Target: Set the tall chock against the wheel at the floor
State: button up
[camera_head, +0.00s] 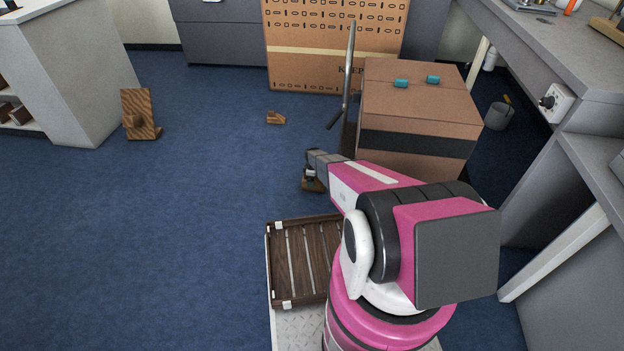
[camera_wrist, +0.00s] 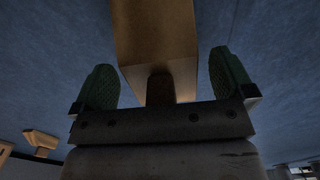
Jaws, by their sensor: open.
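A tall wooden chock (camera_head: 138,112) stands on the blue floor at the left, with a high upright slab. A small low chock (camera_head: 276,117) lies on the floor farther right. Another wooden chock (camera_head: 312,186) is at my gripper (camera_head: 311,172), on the floor beside the cart and partly hidden. In the wrist view my gripper (camera_wrist: 163,78) is open, its green-padded fingers on either side of this chock (camera_wrist: 155,35), with gaps at both sides. The cart (camera_head: 415,105) carries a large brown box. I cannot make out its wheel, which the box and my arm hide.
A slatted wooden tray (camera_head: 302,262) is at the front, beside my arm. A pegboard panel (camera_head: 333,45) stands behind the cart, whose metal handle (camera_head: 348,70) rises at its left. A grey bench (camera_head: 545,50) bounds the right. The left floor is mostly clear.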

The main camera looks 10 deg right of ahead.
notch_tip(320, 180, up, 11)
jog(key=shift+f, duration=0.1)
dwell(0.4)
jog(key=shift+s, duration=0.1)
dwell(0.3)
